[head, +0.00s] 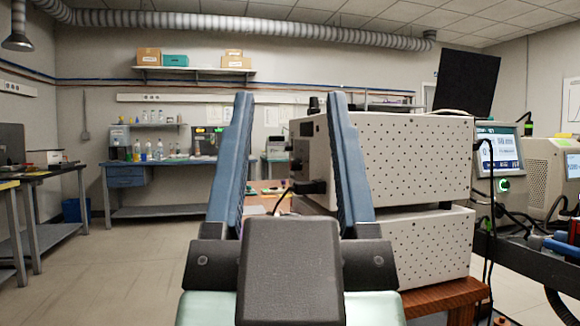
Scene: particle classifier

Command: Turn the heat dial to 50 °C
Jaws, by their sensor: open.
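My gripper (290,97) is in the middle of the head view, with its two blue fingers pointing up and spread apart. I see nothing held between them. No heat dial can be made out. Two white perforated instrument boxes, an upper one (415,155) and a lower one (430,248), are stacked just behind and right of my gripper. The right finger overlaps the upper box and hides part of its left face. A unit with a lit screen (497,152) and a green-ringed button (503,185) stands farther right; no reading on it is legible.
The boxes stand on a brown wooden surface (440,297). Black cables hang at the right, near a beige machine (547,170). A blue workbench (125,181) with bottles is at the back left, and a dark table (45,172) is at the left edge.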

